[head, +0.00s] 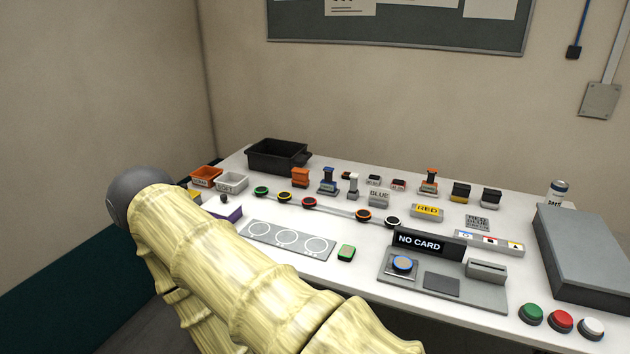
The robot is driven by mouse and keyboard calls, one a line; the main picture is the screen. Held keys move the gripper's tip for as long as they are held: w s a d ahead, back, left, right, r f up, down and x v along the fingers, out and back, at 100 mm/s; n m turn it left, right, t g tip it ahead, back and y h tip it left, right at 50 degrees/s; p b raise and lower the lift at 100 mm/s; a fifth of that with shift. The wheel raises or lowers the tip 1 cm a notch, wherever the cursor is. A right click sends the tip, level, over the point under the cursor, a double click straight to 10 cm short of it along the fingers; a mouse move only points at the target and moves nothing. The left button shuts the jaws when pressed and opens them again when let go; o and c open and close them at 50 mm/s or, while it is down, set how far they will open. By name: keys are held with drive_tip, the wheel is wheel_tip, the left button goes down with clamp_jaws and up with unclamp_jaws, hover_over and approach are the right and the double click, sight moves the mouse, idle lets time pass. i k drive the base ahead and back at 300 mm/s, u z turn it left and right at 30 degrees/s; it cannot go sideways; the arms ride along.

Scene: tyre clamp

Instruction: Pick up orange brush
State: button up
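I cannot pick out an orange brush for certain. Small orange items on the white table (365,265) are an orange block (300,177) behind the row of rings, a stamp-like piece with an orange top (429,179) farther right, and a tiny dark-and-orange piece (346,175) between them. They are too small to tell whether one is a brush. My arm, in a pale yellow ribbed cover, crosses the lower left. My gripper does not show, so I cannot tell its state.
A black bin (278,155), an orange tray (205,176) and a white tray (232,182) stand at the back left. A NO CARD display (420,243) and a card reader panel are at the front right. A large grey box (590,255) fills the right end.

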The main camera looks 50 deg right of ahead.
sight(301, 180)
drive_tip(key=z, duration=1.35)
